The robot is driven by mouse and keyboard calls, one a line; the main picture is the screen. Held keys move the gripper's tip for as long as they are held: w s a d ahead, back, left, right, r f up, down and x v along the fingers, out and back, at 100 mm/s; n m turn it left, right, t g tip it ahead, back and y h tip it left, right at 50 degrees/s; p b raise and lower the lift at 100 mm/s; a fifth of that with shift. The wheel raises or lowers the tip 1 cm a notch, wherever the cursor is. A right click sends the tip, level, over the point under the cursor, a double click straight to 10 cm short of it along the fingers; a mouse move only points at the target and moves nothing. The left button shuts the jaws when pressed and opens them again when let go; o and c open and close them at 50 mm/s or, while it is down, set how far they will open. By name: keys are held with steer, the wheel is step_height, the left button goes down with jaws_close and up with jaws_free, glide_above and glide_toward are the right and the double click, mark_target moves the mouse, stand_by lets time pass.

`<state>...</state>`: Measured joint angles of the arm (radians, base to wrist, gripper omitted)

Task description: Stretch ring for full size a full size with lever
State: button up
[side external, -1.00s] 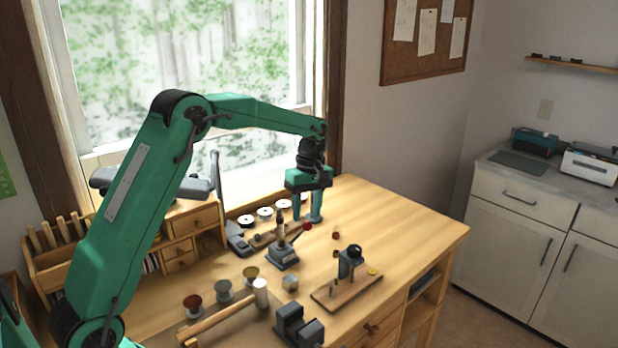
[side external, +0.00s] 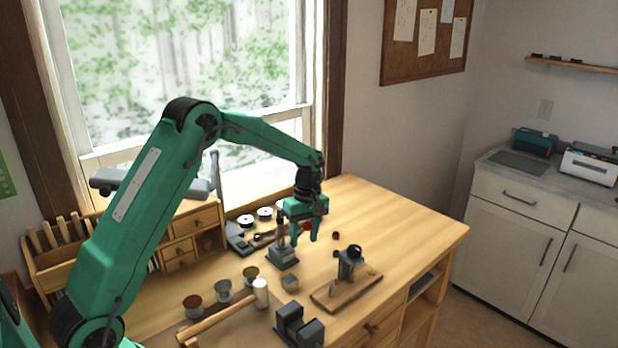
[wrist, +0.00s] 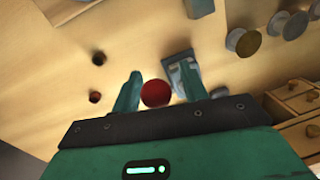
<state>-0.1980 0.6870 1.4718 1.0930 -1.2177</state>
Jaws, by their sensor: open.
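The lever's round red knob (wrist: 156,93) shows between my fingers in the wrist view. It belongs to a small grey stand with an upright post (side external: 282,250), which looks like the ring stretcher; its grey base (wrist: 182,72) also shows in the wrist view. My green gripper (side external: 304,236) is open and pointing down just right of the post. In the wrist view its fingertips (wrist: 159,78) are on either side of the knob, with gaps showing. I cannot make out a ring on the post.
A wooden board with a black-knobbed tool (side external: 350,262) stands to the right. A hammer (side external: 222,318), small round pots (side external: 223,290) and a grey vise (side external: 298,325) are in front. White-topped spools (side external: 264,213) stand behind. The table's right side is clear.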

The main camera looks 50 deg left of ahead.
jaws_close()
steer(key=shift+s+d+f, duration=0.1)
steer(key=shift+d+f, duration=0.25)
steer(key=shift+f, duration=0.05)
stand_by(0.5)
steer(key=shift+d+f, duration=0.35)
steer(key=shift+f, duration=0.15)
steer(key=shift+d+f, duration=0.35)
steer(key=shift+f, duration=0.4)
steer(key=shift+d+f, duration=0.35)
steer(key=shift+f, duration=0.4)
steer(key=shift+d+f, duration=0.1)
steer(key=shift+r, duration=0.2)
jaws_free()
